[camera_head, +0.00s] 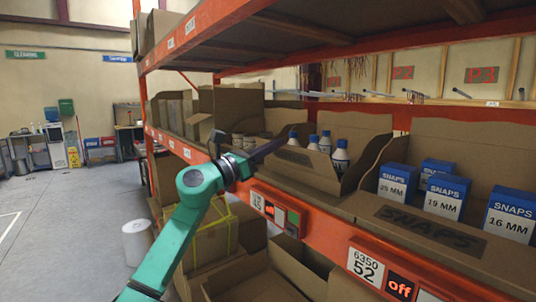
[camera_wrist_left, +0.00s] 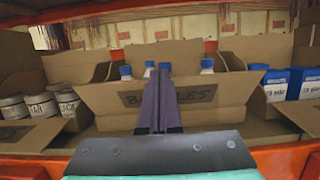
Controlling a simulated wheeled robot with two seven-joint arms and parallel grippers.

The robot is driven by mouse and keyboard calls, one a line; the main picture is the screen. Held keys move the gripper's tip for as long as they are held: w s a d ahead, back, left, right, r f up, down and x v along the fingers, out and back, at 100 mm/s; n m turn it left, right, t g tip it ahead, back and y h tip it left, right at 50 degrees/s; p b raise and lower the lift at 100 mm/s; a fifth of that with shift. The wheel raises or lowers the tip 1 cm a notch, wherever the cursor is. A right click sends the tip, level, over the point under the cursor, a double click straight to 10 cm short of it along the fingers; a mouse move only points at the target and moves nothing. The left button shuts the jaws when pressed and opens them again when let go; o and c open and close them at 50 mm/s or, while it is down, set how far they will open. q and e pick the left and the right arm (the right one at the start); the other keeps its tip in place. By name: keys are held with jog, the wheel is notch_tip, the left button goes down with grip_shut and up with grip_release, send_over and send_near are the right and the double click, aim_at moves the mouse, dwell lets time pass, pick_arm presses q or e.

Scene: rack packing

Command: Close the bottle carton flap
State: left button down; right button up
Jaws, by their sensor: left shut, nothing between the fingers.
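The bottle carton (camera_head: 358,127) stands open on the orange rack's shelf, with several white, blue-capped bottles (camera_head: 340,157) inside. Its front flap (camera_head: 311,172), a brown cardboard panel, stands up at a tilt in front of the bottles. In the left wrist view the flap (camera_wrist_left: 226,92) carries a dark "BOTTLES" label, partly covered by my fingers. My left gripper (camera_head: 281,143) is shut and empty, reaching in from the aisle at the flap's left part. In the left wrist view its fingers (camera_wrist_left: 160,74) overlap the flap's middle; contact cannot be told. My right gripper is not in view.
A carton of blue SNAPS boxes (camera_head: 445,196) stands to the right. White jars (camera_wrist_left: 41,106) sit in a carton to the left. The orange shelf beam (camera_head: 318,238) runs along the front, with open boxes (camera_head: 262,284) below. The upper shelf (camera_head: 300,38) hangs overhead.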

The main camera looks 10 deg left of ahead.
pick_arm(q)
jog(key=w+d+r+p, duration=0.1)
jog(key=w+r+p, duration=0.1)
jog(key=p, duration=0.1)
jog(key=shift+d+g+y+p, duration=0.35)
jog(key=shift+d+g+y, duration=0.05)
jog(key=shift+a, duration=0.1)
dwell(0.9)
